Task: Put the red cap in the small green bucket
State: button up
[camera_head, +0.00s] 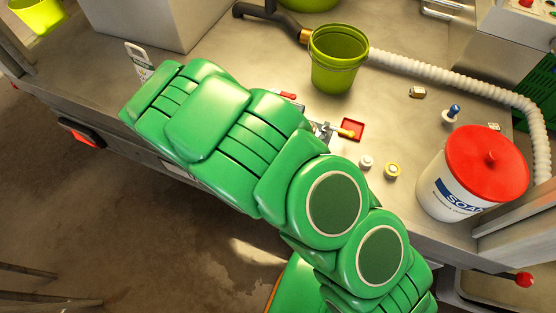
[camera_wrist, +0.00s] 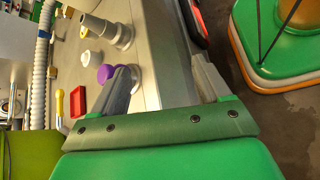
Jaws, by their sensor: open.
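A small red square piece (camera_head: 350,129), which looks like the red cap, lies on the metal worktop, just below the small green bucket (camera_head: 339,62). It also shows in the wrist view (camera_wrist: 77,102), left of my gripper. The bucket stands upright and its visible inside looks empty. In the wrist view my gripper (camera_wrist: 160,66) has its two fingers apart with nothing between them, over the worktop's edge. A purple knob (camera_wrist: 105,73) is partly hidden by the left finger.
A white soap bucket with red lid (camera_head: 487,165) stands at right. A white hose (camera_head: 455,80) crosses the back. A yellow-handled tool (camera_head: 350,133) lies at the red piece. Small caps (camera_head: 392,171) lie nearby. Another green bucket (camera_head: 38,14) is at far left.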

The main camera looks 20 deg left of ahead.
jog(key=w+a+r+m+g+y, duration=0.1)
jog(key=w+a+r+m+y, duration=0.1)
jog(key=w+a+m+y, duration=0.1)
jog(key=w+a+r+m+g+y, duration=0.2)
jog(key=w+a+r+m+y, duration=0.1)
jog(key=w+a+m+y, duration=0.1)
jog(key=w+a+r+m+g+y, duration=0.1)
jog(key=w+a+r+m+y, duration=0.1)
jog(key=a, duration=0.4)
jog(key=shift+w+a+r+m+g+y, duration=0.15)
jog(key=shift+w+m+y, duration=0.25)
jog(key=shift+m, duration=0.3)
jog(key=shift+w+r+m+g+y, duration=0.15)
jog(key=shift+w+m+y, duration=0.2)
jog(key=shift+m, duration=0.35)
jog(key=shift+w, duration=0.1)
jog(key=shift+s+f, duration=0.2)
jog(key=shift+f, duration=1.1)
jog(key=shift+s+f, duration=0.15)
jog(key=shift+f, duration=1.1)
jog(key=shift+s+f, duration=0.2)
jog(key=shift+f, duration=1.1)
jog(key=c, duration=1.3)
jog(key=shift+r, duration=0.15)
